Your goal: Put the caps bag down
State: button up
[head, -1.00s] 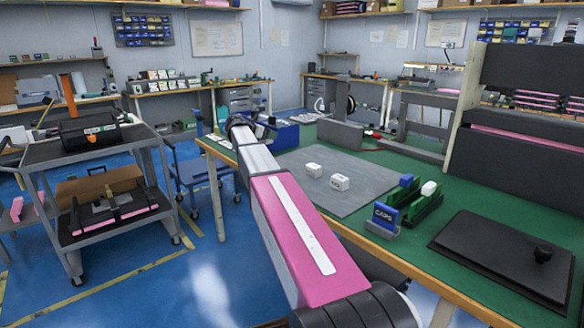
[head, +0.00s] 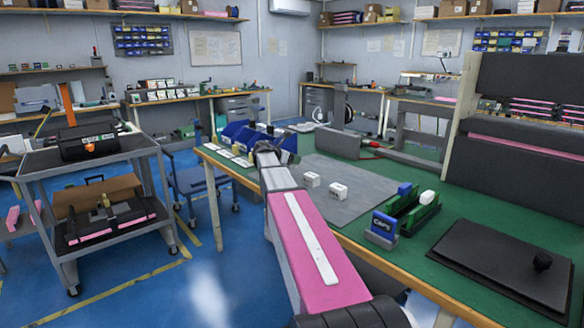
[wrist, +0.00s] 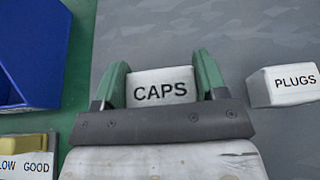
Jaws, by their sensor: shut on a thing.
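The caps bag (wrist: 160,90) is a small white block-shaped pack lettered CAPS. In the wrist view it sits between the two green fingers of my gripper (wrist: 160,78), which is shut on it. A grey surface lies beyond and to the right of it, with green bench top to the left. In the head view my gripper (head: 284,152) is at the left edge of the grey mat (head: 365,185), near the blue bins. I cannot make out the caps bag there; the end of my arm seems to hide it. How high it is above the bench is unclear.
A white plugs bag (wrist: 286,86) lies right of the caps bag. Two white packs (head: 311,180) (head: 338,190) sit on the mat. Blue bins (head: 238,133) and labelled cards (head: 232,158) are at the left.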

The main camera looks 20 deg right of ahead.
aim_at(292, 166)
jog(key=shift+d+f, duration=0.15)
jog(key=shift+f, duration=1.7)
jog(key=shift+f, duration=0.2)
jog(key=o, duration=0.9)
jog(key=shift+o, duration=0.2)
jog(key=shift+s, duration=0.1)
